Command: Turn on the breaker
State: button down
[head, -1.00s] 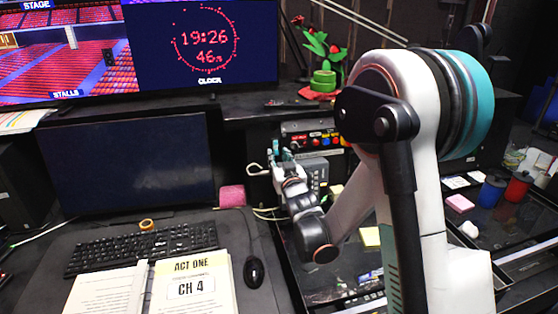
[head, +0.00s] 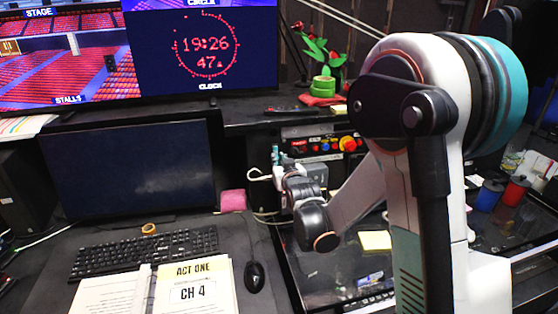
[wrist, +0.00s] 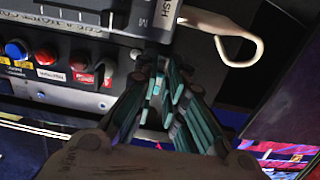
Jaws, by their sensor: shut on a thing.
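My gripper (head: 279,165) is at the left end of the black control panel (head: 300,136), in front of a grey box. In the wrist view my gripper (wrist: 157,88) has its teal-edged fingers close together at the lower edge of the grey box (wrist: 135,18). It is shut on a small grey part there, mostly hidden by the fingers. I cannot tell for certain that this part is the breaker's lever, nor whether it is up or down.
The panel has a blue button (wrist: 16,49), a red button (wrist: 46,55) and a red switch (wrist: 84,77). A pale hook-shaped handle (wrist: 243,45) sticks out beside the box. A keyboard (head: 145,251) and a mouse (head: 254,273) lie on the desk.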

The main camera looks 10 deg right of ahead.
jog(key=shift+w+r+g+p, duration=0.1)
jog(key=shift+r+g+p, duration=0.45)
jog(key=shift+g+p, duration=0.7)
jog(key=shift+w+r+g+p, duration=0.1)
jog(key=shift+r+g+p, duration=0.45)
jog(key=shift+g+p, duration=0.7)
jog(key=c, duration=1.7)
grip_release()
jog(key=shift+o, duration=0.2)
jog(key=v, duration=1.2)
